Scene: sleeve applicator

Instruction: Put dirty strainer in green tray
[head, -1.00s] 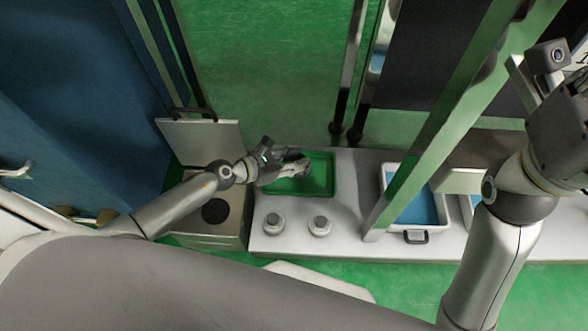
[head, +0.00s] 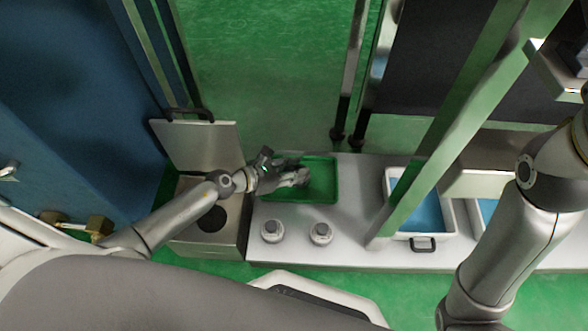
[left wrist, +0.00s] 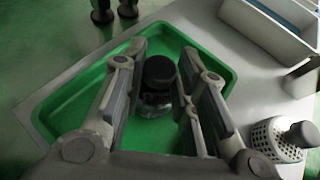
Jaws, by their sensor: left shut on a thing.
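The green tray (head: 325,190) is set in the grey counter, and it also shows in the left wrist view (left wrist: 70,115). My left gripper (head: 299,176) is low over the left part of the tray. In the left wrist view my left gripper (left wrist: 161,60) has its two fingers either side of a dark strainer (left wrist: 157,100) with a black knob, and it is shut on it. The strainer is over the tray; I cannot tell whether it touches the tray floor. My right gripper is out of frame at the right.
Two strainers (head: 272,232) (head: 321,233) stand on the counter in front of the tray. A box with a raised lid (head: 200,145) is at the left. White bins with blue insides (head: 423,243) and a slanted post (head: 440,140) are at the right.

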